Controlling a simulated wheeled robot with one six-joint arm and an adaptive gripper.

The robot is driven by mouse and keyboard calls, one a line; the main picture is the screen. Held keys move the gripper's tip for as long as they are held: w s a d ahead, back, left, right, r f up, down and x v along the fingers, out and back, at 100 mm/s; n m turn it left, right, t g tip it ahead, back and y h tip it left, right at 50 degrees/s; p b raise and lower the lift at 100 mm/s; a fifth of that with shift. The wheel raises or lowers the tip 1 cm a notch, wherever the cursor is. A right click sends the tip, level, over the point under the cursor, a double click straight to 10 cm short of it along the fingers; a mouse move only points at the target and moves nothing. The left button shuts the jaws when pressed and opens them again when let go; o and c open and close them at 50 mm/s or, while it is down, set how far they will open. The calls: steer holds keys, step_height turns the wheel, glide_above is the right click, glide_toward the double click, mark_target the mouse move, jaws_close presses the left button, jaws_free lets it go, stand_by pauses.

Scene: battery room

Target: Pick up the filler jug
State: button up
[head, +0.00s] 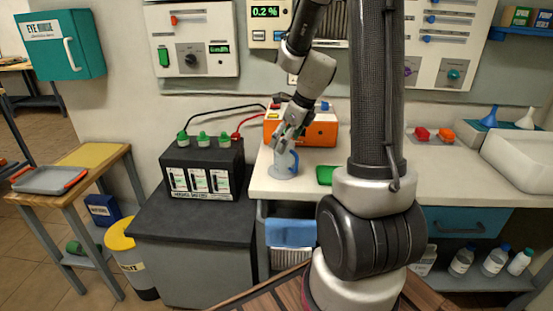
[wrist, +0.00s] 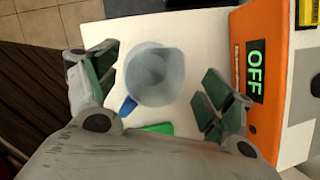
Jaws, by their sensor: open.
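The filler jug (head: 284,163) is a pale, translucent blue-grey vessel with a blue handle, upright on the white counter. In the wrist view I look down into the open top of the jug (wrist: 153,75), and its blue handle (wrist: 128,106) points to the lower left. My gripper (head: 283,143) is over the jug in the head view. In the wrist view my gripper (wrist: 158,97) is open, with one finger left of the jug and one to its right. Both fingers look apart from the jug, with gaps on each side.
An orange unit (head: 318,134) stands close behind the jug, its OFF display (wrist: 256,72) near my right finger. A green object (head: 325,175) lies right of the jug. A black battery (head: 205,168) with green caps stands left, its red and black cables nearby. Bare counter (head: 300,190) lies in front.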

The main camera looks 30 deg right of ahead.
mark_target(287, 160)
steer(key=x, duration=0.4)
steer(key=s+x, duration=0.1)
steer(key=x, duration=0.1)
steer(key=shift+w+f, duration=0.15)
steer(key=shift+f, duration=0.3)
steer(key=c, duration=1)
